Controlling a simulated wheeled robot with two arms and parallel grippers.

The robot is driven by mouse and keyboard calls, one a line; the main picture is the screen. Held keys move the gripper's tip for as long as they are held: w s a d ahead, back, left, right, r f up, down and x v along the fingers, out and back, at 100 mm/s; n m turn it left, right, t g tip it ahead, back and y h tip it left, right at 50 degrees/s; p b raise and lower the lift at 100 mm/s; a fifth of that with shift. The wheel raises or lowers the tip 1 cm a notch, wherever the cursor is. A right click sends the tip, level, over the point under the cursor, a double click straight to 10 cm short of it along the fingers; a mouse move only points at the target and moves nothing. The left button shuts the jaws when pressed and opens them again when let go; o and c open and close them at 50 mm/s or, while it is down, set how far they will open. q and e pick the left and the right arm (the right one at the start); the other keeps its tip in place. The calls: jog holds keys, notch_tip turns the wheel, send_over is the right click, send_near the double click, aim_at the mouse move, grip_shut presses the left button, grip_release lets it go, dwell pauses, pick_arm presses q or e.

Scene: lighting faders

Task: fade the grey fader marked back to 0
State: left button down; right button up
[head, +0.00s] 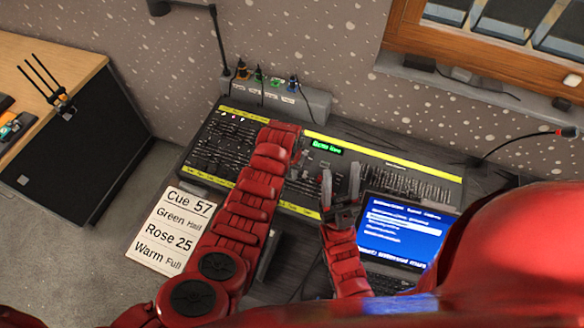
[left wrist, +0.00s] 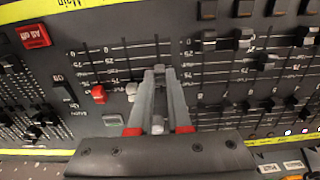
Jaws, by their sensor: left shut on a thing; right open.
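The lighting console (head: 400,162) is a dark desk with yellow strips. My left gripper (left wrist: 160,75) is over a bank of vertical fader tracks and is shut on a small grey fader knob (left wrist: 158,80), mostly covered by the fingertips. A red fader knob (left wrist: 98,94) and a pale fader knob (left wrist: 131,90) stand to its left. Scale numbers run beside the tracks; the name under the gripped knob is hidden or too small to read. In the head view my left arm covers much of this bank. My right gripper (head: 341,188) is open and empty above the console's front edge.
A laptop (head: 395,232) with a blue screen stands in front of the console at right. A cue sheet (head: 170,230) lies at front left. Black fader knobs (left wrist: 270,105) crowd the right side of the wrist view. A lamp post (head: 220,45) rises behind.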

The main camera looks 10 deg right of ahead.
aim_at(287, 188)
pick_arm(q)
jog(key=shift+s+a+f+p, duration=0.1)
jog(key=shift+s+a+p, duration=0.45)
jog(key=shift+s+p, duration=0.3)
jog(key=shift+s+a+p, duration=0.55)
jog(key=shift+s+p, duration=0.15)
jog(key=shift+p, duration=0.15)
jog(key=shift+f, duration=0.1)
jog(key=c, duration=1.1)
grip_release()
jog(key=shift+r+p, duration=0.55)
jog(key=shift+r, duration=0.75)
